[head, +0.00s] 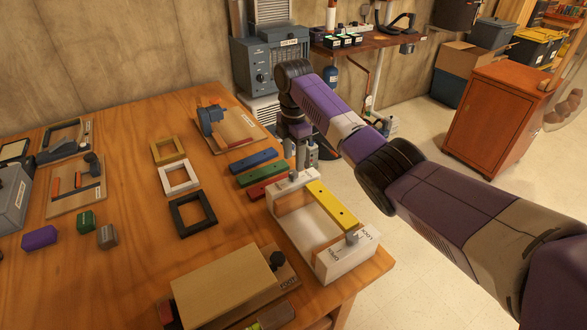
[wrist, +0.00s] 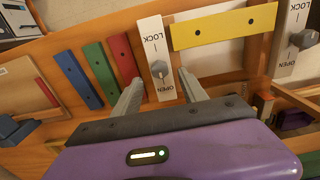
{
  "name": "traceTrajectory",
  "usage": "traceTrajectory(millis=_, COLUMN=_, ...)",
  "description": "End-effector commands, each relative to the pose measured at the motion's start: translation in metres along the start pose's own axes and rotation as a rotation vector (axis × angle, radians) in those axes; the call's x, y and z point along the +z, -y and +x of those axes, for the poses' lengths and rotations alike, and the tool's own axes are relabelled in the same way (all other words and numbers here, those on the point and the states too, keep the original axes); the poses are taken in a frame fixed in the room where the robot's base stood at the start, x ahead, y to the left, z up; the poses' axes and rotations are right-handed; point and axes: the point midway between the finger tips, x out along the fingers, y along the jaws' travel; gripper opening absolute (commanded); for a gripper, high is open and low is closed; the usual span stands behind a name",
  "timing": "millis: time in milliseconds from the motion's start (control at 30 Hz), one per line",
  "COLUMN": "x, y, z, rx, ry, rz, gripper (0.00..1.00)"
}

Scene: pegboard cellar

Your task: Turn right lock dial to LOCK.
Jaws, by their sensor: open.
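A white frame (head: 327,266) with a yellow bar (head: 333,205) across it stands at the table's right edge. The other dial (head: 351,237) is on the near end and shows at the right of the wrist view (wrist: 303,39). Contact cannot be told. In the head view my gripper (head: 304,158) hides part of that end.
Blue (head: 253,160), green (head: 258,173) and red (head: 268,187) bars lie left of the frame. Black, white and yellow square frames lie mid-table. The table's left middle has free room.

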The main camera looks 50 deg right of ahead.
Motion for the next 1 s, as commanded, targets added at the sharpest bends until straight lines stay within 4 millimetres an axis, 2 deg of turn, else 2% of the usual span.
traceTrajectory(millis=100, x=0.000, y=0.001, z=0.020, rx=-0.004, ry=0.000, rz=0.001, gripper=0.50)
traceTrajectory(millis=300, x=0.000, y=0.000, z=0.041, rx=0.000, ry=0.000, rz=0.002, gripper=0.50)
traceTrajectory(millis=667, x=0.000, y=0.000, z=0.047, rx=0.002, ry=0.000, rz=0.001, gripper=0.50)
traceTrajectory(millis=900, x=0.000, y=0.000, z=0.047, rx=0.002, ry=0.000, rz=0.002, gripper=0.05)
traceTrajectory(millis=933, x=0.000, y=0.000, z=0.047, rx=0.002, ry=0.000, rz=0.002, gripper=0.00)
traceTrajectory(millis=1000, x=0.000, y=0.000, z=0.047, rx=0.002, ry=0.000, rz=0.002, gripper=0.00)
